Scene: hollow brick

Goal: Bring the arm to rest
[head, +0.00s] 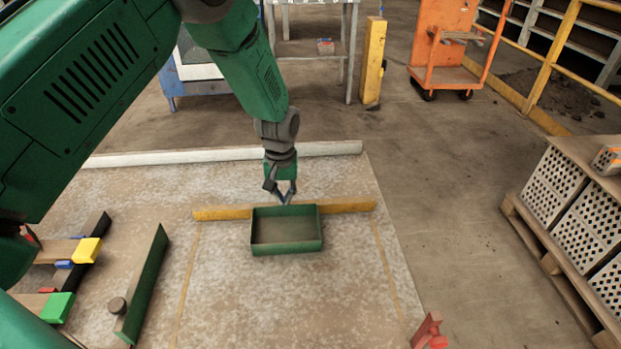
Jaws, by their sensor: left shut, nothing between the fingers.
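My left arm comes in from the upper left, green with dark joints. Its gripper (285,200) points down at the far edge of a green tray (287,248). The fingers are shut with nothing between them. The tray looks empty and lies on the pale speckled floor patch in front of a yellow strip (350,205). I cannot tell whether the fingertips touch its rim. My right gripper does not show.
A green bar (148,280) and coloured blocks, one yellow (87,250) and one green (57,307), lie at left. A pallet of hollow bricks (575,235) stands at right. An orange cart (445,75) and yellow post (373,60) stand behind. Floor right of the tray is clear.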

